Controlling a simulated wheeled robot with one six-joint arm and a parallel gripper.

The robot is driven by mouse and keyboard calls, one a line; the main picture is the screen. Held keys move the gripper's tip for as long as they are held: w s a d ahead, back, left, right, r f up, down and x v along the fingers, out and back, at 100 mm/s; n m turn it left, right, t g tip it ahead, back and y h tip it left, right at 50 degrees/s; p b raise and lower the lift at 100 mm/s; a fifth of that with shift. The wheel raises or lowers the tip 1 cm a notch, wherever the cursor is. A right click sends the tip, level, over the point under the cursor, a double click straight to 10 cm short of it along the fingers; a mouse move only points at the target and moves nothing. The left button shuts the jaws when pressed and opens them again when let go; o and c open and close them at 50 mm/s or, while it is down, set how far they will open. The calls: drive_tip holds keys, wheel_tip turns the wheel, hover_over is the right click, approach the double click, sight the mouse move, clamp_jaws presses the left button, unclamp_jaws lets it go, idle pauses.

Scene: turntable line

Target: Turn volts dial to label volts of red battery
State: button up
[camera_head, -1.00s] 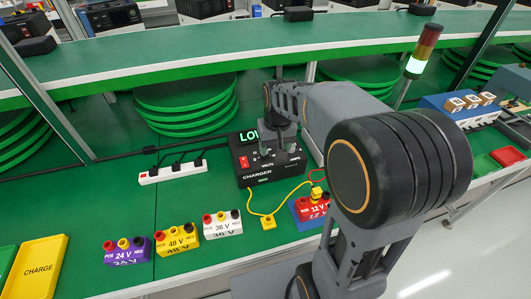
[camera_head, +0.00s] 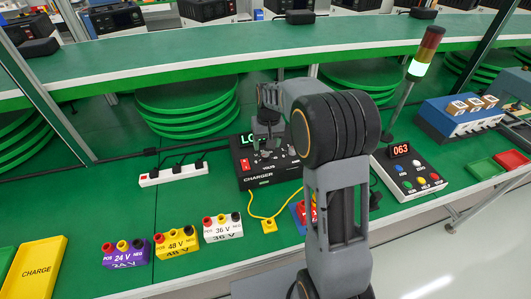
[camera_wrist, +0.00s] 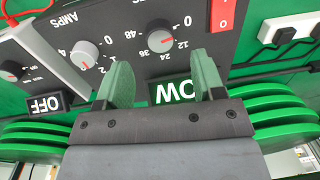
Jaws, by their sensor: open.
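The black charger (camera_head: 258,183) stands on the green bench, with its LOW display partly covered by my gripper (camera_head: 268,142). In the wrist view the panel appears upside down. The volts dial (camera_wrist: 159,33) is a grey knob among the marks 0, 12, 24, 36 and 48.
The amps dial (camera_wrist: 85,53) sits beside the volts dial, and a red switch (camera_wrist: 222,14) is on the other side. Purple (camera_head: 125,254), yellow (camera_head: 177,242) and white (camera_head: 222,228) batteries stand in front. A yellow CHARGE tray (camera_head: 38,268) is at left. A power strip (camera_head: 173,173) lies left of the charger.

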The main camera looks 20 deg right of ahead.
sight(266, 154)
drive_tip(key=shift+a+f, duration=0.15)
drive_tip(key=shift+f, duration=2.3)
drive_tip(key=shift+c, duration=0.3)
drive_tip(key=c, duration=0.9)
drive_tip(key=shift+o, duration=0.2)
drive_tip(key=shift+m, duration=0.3)
drive_tip(key=m, duration=0.4)
drive_tip(key=shift+m, duration=0.3)
drive_tip(key=shift+m+t+p, duration=0.3)
drive_tip(key=shift+m, duration=1.9)
